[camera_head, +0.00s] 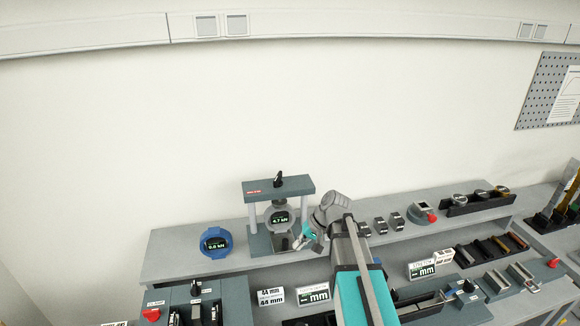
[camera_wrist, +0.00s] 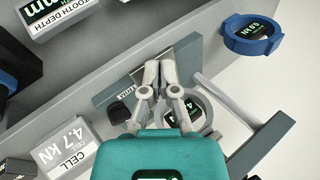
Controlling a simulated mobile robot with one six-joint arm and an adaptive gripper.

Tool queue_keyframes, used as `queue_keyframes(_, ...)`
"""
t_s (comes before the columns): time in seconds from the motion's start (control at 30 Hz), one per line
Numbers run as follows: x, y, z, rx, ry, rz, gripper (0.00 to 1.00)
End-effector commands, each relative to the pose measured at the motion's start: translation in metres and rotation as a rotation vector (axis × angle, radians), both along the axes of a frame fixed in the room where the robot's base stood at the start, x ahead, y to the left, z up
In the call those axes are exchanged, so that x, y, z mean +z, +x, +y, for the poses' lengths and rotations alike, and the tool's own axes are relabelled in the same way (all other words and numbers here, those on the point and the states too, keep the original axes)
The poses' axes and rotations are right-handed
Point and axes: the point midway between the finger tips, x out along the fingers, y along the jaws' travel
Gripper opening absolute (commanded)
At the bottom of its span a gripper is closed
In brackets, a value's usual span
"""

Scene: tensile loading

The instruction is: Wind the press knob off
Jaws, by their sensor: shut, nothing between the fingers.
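The press (camera_head: 279,187) is a grey frame with a top beam, posts and a round load cell (camera_head: 280,217) reading 4.7 kN. A black knob (camera_head: 278,178) stands upright on the beam. In the wrist view, a second black, knob-like part (camera_wrist: 120,112) sits near a small white label at the end of the press base (camera_wrist: 187,58). I cannot tell which one is the press knob. My gripper (camera_head: 308,238) is by the lower right of the press. Its fingers (camera_wrist: 160,70) are shut and empty over the base, apart from the black part. My arm hides the area right of the press.
A blue ring gauge (camera_head: 215,242) stands left of the press. Small dark blocks (camera_head: 380,225) and a round gauge with a red button (camera_head: 421,213) are to the right. Display cards (camera_head: 313,293) stand in front.

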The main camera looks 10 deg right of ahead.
Motion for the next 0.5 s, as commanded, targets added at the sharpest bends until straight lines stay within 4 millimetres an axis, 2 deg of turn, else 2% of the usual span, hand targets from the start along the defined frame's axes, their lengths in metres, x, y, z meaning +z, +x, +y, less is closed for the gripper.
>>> queue_keyframes(0.03,0.022,0.021,-0.012,-0.03,0.064,-0.015,0.0)
queue_keyframes(0.2,0.076,0.066,-0.047,-0.12,0.29,-0.081,0.0)
queue_keyframes(0.4,0.134,0.104,-0.094,-0.206,0.509,-0.164,0.0)
queue_keyframes(0.5,0.153,0.114,-0.112,-0.232,0.583,-0.196,0.0)
